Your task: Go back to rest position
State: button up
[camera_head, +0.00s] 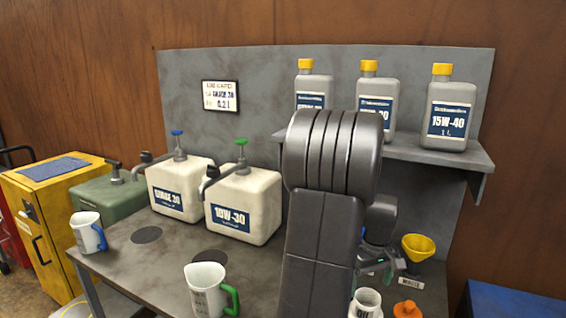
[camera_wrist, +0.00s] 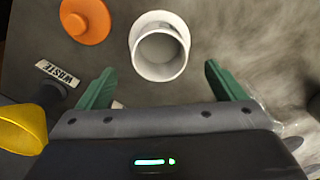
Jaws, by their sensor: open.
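My gripper (camera_wrist: 160,92) is open and empty in the wrist view, with its two green fingers spread wide. A white open container (camera_wrist: 160,50) stands just ahead of the gap between the fingers, apart from them. In the head view my arm covers the middle right of the bench, and my gripper (camera_head: 376,270) shows only in part behind it, low over the bench. The white container (camera_head: 366,302) shows there at the bottom edge. A yellow funnel (camera_head: 418,246) is to the right of my gripper.
An orange cap (camera_head: 407,310) lies near the container. Several grey bottles (camera_head: 450,115) stand on the shelf (camera_head: 420,150) behind my arm.

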notch_tip(320, 180, down, 2)
jog(key=shift+f, duration=0.1)
jog(key=shift+w+d+r, duration=0.1)
jog(key=shift+d+r, duration=0.1)
jog(key=shift+r, duration=1.25)
jog(key=shift+w+d+r, duration=0.1)
jog(key=shift+d+r, duration=0.05)
jog(key=shift+r, duration=1.3)
